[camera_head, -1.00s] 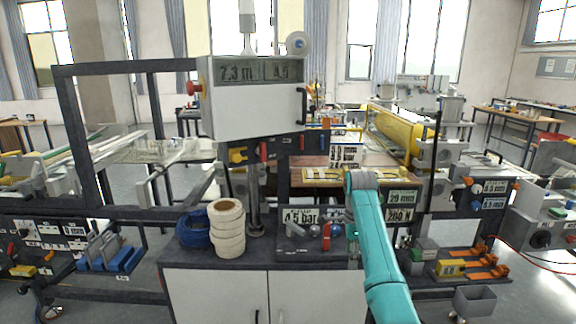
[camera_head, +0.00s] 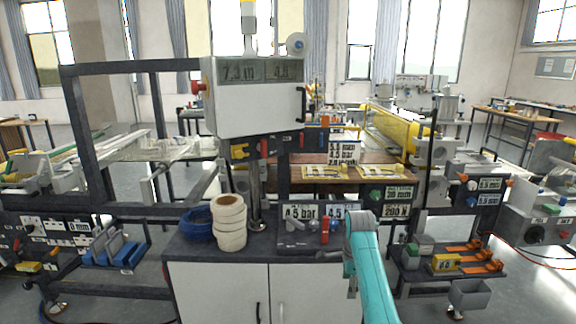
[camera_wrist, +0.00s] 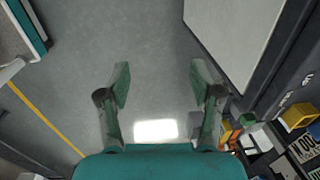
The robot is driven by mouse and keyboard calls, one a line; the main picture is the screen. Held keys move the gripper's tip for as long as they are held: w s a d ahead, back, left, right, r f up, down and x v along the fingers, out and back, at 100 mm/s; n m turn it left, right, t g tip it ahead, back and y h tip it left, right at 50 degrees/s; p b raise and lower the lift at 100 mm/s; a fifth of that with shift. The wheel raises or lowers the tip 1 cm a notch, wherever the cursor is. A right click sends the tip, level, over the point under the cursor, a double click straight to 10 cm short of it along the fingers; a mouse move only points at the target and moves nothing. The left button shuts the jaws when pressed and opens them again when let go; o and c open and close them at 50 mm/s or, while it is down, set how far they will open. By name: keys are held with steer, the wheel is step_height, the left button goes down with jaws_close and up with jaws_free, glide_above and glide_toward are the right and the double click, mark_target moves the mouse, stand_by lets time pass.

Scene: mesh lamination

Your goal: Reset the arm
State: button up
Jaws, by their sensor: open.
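My teal arm shows at the lower right of the head view, in front of the cabinet's right side. In the wrist view my gripper (camera_wrist: 160,85) points down at the grey floor (camera_wrist: 150,40). Its two green fingers are apart, with nothing between them. In the head view the fingers are not clearly visible.
A white cabinet (camera_head: 217,292) with a dark top carries white tape rolls (camera_head: 230,222) and a blue coil (camera_head: 197,224). To the right is a shelf with orange clamps (camera_head: 465,247) and a grey bin (camera_head: 472,296). A display box (camera_head: 250,105) stands above.

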steer(key=s+f+n+t, duration=0.2)
steer(key=s+f, duration=0.4)
steer(key=f, duration=0.5)
steer(key=s+f+n+t, duration=0.15)
steer(key=s+f, duration=0.45)
steer(key=f, duration=0.6)
steer(key=s+f+n+t, duration=0.1)
steer(key=s+f+n, duration=0.25)
steer(key=s, duration=0.55)
steer(key=s+f+n+t, duration=0.2)
steer(key=s+f, duration=0.2)
steer(key=s, duration=0.5)
steer(key=s+r+n+t, duration=0.2)
steer(key=s+r, duration=0.2)
steer(key=s, duration=0.7)
steer(key=s+r+n+t, duration=0.2)
steer(key=s+r, duration=0.1)
steer(key=s, duration=0.7)
steer(key=s+r+n+t, duration=0.1)
steer(key=s+r+n, duration=0.1)
steer(key=s+r, duration=0.5)
steer(key=s+r+n+t, duration=0.2)
steer(key=s+r, duration=0.6)
steer(key=r, duration=0.7)
steer(key=shift+r+n, duration=0.25)
steer(key=shift+n, duration=0.25)
